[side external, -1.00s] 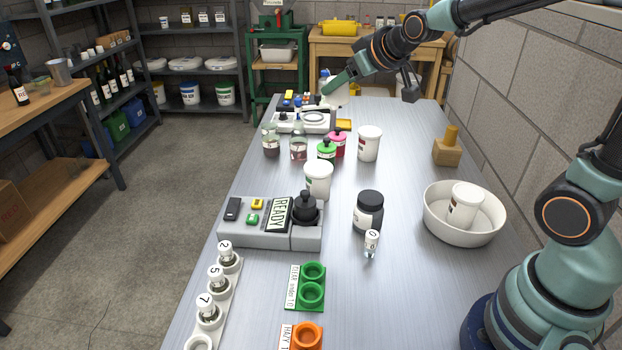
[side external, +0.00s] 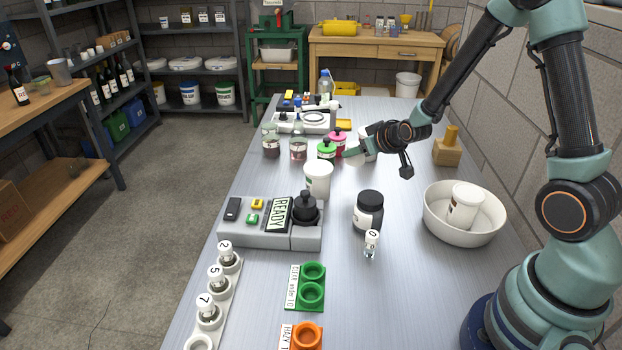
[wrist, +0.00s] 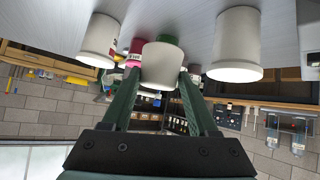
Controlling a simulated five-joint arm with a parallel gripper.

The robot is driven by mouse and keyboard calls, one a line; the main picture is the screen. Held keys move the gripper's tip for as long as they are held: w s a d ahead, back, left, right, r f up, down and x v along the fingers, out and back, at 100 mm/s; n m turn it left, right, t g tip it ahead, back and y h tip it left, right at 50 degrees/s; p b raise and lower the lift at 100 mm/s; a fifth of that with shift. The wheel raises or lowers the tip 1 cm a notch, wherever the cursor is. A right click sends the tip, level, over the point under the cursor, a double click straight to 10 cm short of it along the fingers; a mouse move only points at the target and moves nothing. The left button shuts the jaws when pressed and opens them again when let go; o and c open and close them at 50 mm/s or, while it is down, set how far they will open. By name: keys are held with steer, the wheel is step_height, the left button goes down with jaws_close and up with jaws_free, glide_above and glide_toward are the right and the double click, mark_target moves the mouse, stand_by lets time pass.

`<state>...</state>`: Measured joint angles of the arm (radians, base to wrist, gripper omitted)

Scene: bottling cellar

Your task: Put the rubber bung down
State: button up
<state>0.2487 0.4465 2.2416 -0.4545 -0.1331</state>
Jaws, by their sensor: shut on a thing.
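The rubber bung (wrist: 161,64) is a pale grey, tapered piece between my fingertips in the wrist view. My gripper (wrist: 160,75) is shut on it, one dark green finger on each side. In the side external view my gripper (side external: 352,157) is over the middle of the table, just behind and right of the front white tub (side external: 318,181). The bung is too small there to make out clearly. I cannot tell how high it is above the table.
The back white tub (side external: 369,136) is partly hidden by my gripper. Green (side external: 326,150) and pink (side external: 338,137) lidded pots stand to the left. A black-lidded jar (side external: 368,212) and a vial (side external: 371,244) stand nearer. A white bowl (side external: 464,232) is right. Table between jar and wooden block (side external: 447,152) is clear.

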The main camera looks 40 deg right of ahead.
steer(key=shift+f, duration=3.75)
steer(key=o, duration=1.4)
steer(key=shift+f, duration=0.15)
